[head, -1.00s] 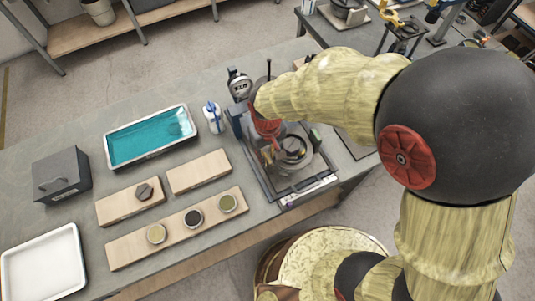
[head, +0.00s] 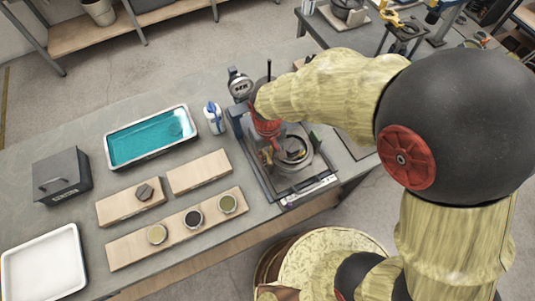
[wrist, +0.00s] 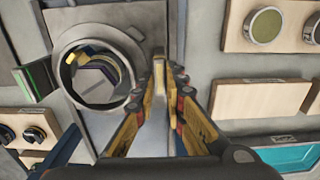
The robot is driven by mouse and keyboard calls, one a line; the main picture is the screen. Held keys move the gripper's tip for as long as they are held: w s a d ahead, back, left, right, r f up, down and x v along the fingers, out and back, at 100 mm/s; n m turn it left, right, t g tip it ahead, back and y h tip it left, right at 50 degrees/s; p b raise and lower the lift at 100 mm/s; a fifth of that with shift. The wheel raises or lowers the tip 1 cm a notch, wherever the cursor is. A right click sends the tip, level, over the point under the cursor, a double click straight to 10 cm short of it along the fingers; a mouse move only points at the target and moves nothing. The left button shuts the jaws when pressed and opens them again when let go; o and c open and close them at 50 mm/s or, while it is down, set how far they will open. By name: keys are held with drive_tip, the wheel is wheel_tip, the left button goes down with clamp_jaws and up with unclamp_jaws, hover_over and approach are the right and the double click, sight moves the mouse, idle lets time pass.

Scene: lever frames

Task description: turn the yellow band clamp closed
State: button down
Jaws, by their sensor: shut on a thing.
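The yellow band clamp shows in the wrist view as a yellow band (wrist: 106,62) inside a round grey ring fixture (wrist: 62,88) left of my fingers. In the head view the round fixture (head: 293,150) sits on a grey base plate, partly covered by my arm. My gripper (wrist: 164,80) is just right of the ring in the wrist view, its fingers close together. It is shut on what appears to be the clamp's lever; the held part is mostly hidden between the fingertips. In the head view my gripper (head: 268,146) is at the fixture's left side.
A dial gauge (head: 240,85) and a thin dark post stand behind the fixture. A white and blue bottle (head: 214,117) stands to its left. Wooden blocks (head: 199,172), a teal-lined tray (head: 112,165), a grey box (head: 61,175) and a white tray (head: 75,235) lie further left.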

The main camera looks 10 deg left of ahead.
drive_tip(key=shift+n, duration=0.4)
drive_tip(key=n+p, duration=0.1)
drive_tip(key=n, duration=0.2)
drive_tip(key=shift+n+p, duration=0.35)
drive_tip(key=shift+n, duration=0.05)
drive_tip(key=n+p, duration=0.1)
drive_tip(key=n, duration=0.4)
drive_tip(key=n+p, duration=0.1)
drive_tip(key=n, duration=0.3)
drive_tip(key=shift+w, duration=0.1)
drive_tip(key=n+p, duration=0.1)
drive_tip(key=n, duration=0.3)
drive_tip(key=c, duration=2.1)
unclamp_jaws()
drive_tip(key=shift+r, duration=0.1)
